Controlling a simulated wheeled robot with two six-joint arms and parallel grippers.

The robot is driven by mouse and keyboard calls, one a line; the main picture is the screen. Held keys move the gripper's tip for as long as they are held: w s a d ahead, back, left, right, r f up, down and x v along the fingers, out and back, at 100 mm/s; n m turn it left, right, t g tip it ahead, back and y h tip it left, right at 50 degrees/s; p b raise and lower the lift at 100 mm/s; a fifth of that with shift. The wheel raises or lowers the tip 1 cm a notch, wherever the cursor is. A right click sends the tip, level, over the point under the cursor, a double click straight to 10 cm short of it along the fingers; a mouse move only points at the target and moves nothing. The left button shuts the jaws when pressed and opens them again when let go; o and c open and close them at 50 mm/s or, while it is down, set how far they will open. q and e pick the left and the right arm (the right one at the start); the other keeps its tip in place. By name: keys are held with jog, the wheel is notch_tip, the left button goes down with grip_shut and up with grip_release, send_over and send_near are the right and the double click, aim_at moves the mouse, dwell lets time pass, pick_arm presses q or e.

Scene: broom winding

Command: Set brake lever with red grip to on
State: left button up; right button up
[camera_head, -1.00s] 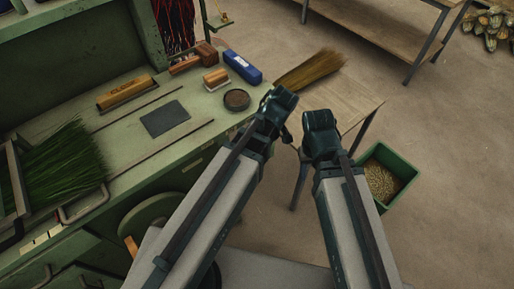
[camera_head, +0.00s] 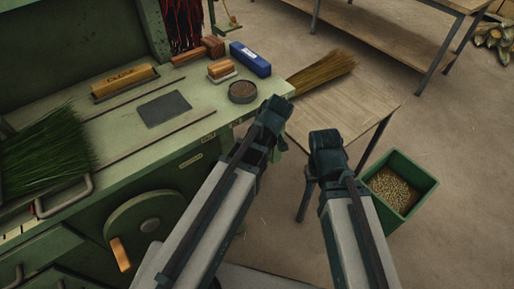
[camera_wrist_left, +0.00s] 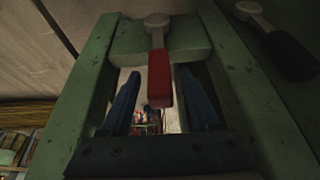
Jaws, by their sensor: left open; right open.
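The brake lever with the red grip (camera_wrist_left: 159,78) shows in the left wrist view. Its metal arm hangs down from a round pivot on a green plate, with the red grip pointing down. My left gripper (camera_wrist_left: 160,98) is open, with one dark finger on each side of the grip in that view. I cannot tell how far the grip is from the fingers in depth. My right gripper (camera_head: 325,148) is open and empty beside the wooden table. I cannot make out the lever in the head view.
A second lever with a dark grip (camera_wrist_left: 289,55) hangs at the upper right. The green bench (camera_head: 115,132) holds brushes, a blue box (camera_head: 250,58) and a round tin (camera_head: 242,92). A wooden table (camera_head: 350,106) and green bin (camera_head: 425,192) stand right.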

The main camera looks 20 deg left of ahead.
pick_arm(q)
jog(key=shift+b+x, duration=0.5)
jog(key=shift+x, duration=0.4)
grip_shut()
dwell(0.9)
